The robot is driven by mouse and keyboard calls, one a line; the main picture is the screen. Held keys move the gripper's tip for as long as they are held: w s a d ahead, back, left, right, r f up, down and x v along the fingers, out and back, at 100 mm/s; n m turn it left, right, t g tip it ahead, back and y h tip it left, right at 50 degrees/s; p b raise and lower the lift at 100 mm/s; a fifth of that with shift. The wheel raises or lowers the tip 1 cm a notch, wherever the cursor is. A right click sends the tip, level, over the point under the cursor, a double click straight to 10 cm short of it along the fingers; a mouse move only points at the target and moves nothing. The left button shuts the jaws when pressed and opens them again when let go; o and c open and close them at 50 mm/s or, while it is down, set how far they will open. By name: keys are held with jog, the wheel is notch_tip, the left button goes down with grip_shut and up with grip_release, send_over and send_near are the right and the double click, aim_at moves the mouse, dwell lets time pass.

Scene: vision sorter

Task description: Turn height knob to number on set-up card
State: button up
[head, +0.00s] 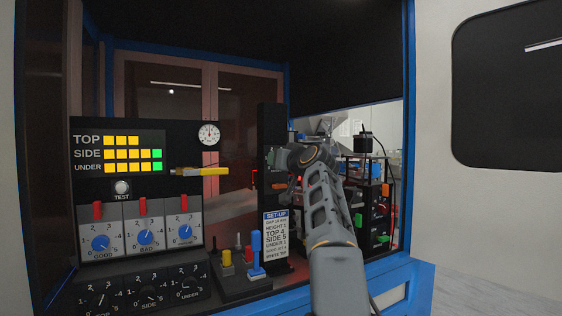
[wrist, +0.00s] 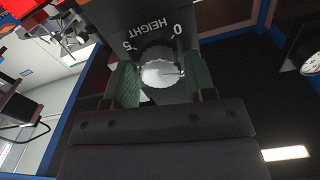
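The height knob (wrist: 161,74) is a pale, ridged round knob on a black panel marked HEIGHT, with 5 and 0 readable beside it. My gripper (wrist: 164,84) has its green-padded fingers on either side of the knob. The pads come close to its rim, but I cannot tell whether they touch it. In the head view my wrist hides the knob at the black upright post (head: 271,130). The set-up card (head: 276,236) is low on that post.
A panel left of the post has a lamp display (head: 133,154), a yellow-handled tool (head: 214,171), a gauge (head: 208,134) and several blue dials. A blue lever (head: 256,250) stands below, near the card. Machinery with green and red parts (head: 383,215) is right of my arm.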

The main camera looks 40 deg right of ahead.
jog(key=shift+o, duration=1.1)
jog(key=shift+s, duration=0.1)
jog(key=s+a+b, duration=0.2)
jog(key=s+b, duration=0.2)
jog(key=s, duration=0.9)
jog(key=shift+s+b, duration=0.25)
jog(key=shift+b, duration=0.05)
